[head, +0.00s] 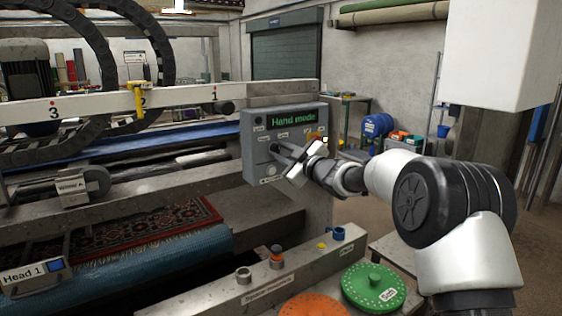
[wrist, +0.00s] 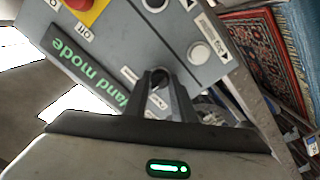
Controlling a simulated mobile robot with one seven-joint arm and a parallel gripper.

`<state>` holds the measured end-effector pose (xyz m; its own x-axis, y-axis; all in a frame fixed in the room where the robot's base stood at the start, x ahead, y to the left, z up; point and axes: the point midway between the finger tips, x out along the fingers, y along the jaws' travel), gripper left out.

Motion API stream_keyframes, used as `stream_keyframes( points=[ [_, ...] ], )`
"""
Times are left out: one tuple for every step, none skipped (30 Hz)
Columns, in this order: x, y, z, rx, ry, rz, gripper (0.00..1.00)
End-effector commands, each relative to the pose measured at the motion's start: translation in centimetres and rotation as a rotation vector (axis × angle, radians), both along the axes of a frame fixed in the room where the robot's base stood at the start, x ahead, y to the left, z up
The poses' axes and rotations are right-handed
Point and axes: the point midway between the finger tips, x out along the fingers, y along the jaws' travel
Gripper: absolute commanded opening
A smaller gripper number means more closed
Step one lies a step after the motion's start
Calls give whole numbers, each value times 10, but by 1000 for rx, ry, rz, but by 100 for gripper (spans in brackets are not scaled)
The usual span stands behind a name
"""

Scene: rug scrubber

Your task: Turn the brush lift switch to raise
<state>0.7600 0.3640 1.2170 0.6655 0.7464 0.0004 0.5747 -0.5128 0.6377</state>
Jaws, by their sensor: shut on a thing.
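The grey control panel (head: 250,160) stands in the middle of the head view, with a green "Hand mode" display (head: 293,119). My gripper (head: 276,150) reaches it from the right. In the wrist view its two fingers (wrist: 159,80) are shut on a small dark knob (wrist: 158,79) on the panel face. The fingers hide most of the knob, so I cannot tell which way it points. Its label is too small to read, so I cannot confirm it is the brush lift switch. The wrist view also shows a white round button (wrist: 199,52) and another dark switch (wrist: 155,4).
A red stop button on yellow (wrist: 88,8) sits at the panel's other end. Below the panel, a beam (head: 265,284) carries several small fittings. A green disc (head: 373,288) and an orange disc (head: 313,306) lie near my arm. A patterned rug (head: 140,232) lies left.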

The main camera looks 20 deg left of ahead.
Motion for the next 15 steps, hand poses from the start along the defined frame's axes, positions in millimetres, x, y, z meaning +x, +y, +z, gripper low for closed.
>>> stream_keyframes(
  points=[
    [0, 0, -4, -31, -36, 1, 1],
    [0, 0, -4, -51, -57, 0, 1],
    [0, 0, -4, -76, -85, 0, 1],
    [0, 0, -4, -95, -107, 0, 1],
    [0, 0, -4, -114, -128, 0, 1],
    [0, 0, -4, -138, -155, 0, 1],
    [0, 0, -4, -158, -177, 0, 1],
    [0, 0, -4, -176, -198, 0, 1],
    [0, 0, -4, -201, -225, 1, 1],
    [0, 0, -3, -218, -246, 0, 1],
    [0, 0, -3, -236, -265, 0, 1],
    [0, 0, -3, -258, -291, 0, 1],
    [0, 0, -3, -276, -310, 0, 1],
    [0, 0, -3, -291, -327, 0, 1],
    [0, 0, -2, -313, -351, 0, 1]
  ],
)
